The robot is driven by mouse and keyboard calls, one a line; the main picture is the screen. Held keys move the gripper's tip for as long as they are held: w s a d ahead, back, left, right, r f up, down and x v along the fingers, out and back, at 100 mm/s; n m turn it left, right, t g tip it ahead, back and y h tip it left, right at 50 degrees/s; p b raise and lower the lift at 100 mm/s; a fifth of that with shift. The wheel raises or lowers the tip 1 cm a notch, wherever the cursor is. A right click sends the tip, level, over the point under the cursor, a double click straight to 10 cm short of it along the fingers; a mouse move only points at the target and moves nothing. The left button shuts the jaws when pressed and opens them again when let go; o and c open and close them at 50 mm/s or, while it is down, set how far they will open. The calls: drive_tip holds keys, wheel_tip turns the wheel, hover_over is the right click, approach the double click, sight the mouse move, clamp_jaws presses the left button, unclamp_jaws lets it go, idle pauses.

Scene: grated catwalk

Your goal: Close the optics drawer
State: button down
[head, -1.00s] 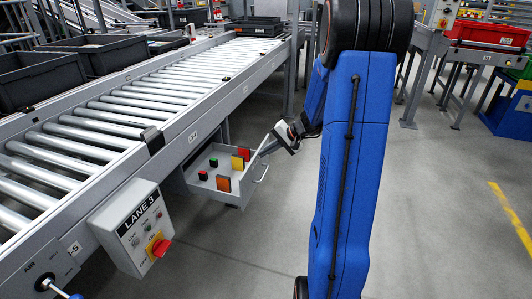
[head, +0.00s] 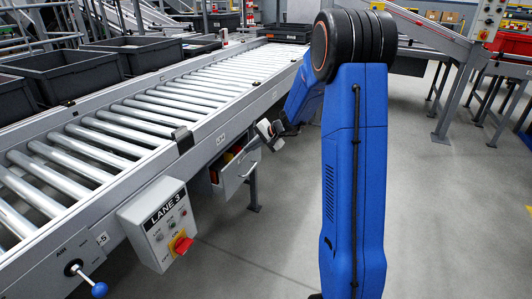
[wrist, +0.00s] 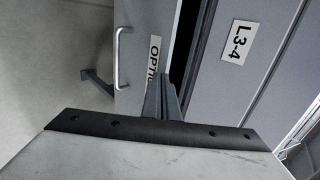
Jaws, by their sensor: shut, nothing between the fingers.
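The optics drawer (head: 232,178) is a grey drawer under the roller conveyor, partly open, with red and yellow items showing in its narrowed opening. In the wrist view its front (wrist: 133,88) has a bar handle (wrist: 122,58) and a label reading "OPTI", the rest hidden by my fingers. A dark gap shows between the front and the conveyor's side panel. My gripper (head: 257,145) is shut and empty, at the upper far side of the drawer front. In the wrist view my gripper (wrist: 163,82) overlaps the front's right part; I cannot tell if it touches.
The roller conveyor (head: 150,105) runs along the left, with dark bins (head: 140,48) behind it. A LANE 3 control box (head: 160,225) with a red switch hangs nearer me. A side panel labelled L3-4 (wrist: 237,42) is right of the drawer.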

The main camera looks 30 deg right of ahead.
drive_tip(key=w+a, duration=0.3)
drive_tip(key=w, duration=0.2)
drive_tip(key=shift+a, duration=0.4)
drive_tip(key=shift+r, duration=0.1)
drive_tip(key=shift+s, duration=0.1)
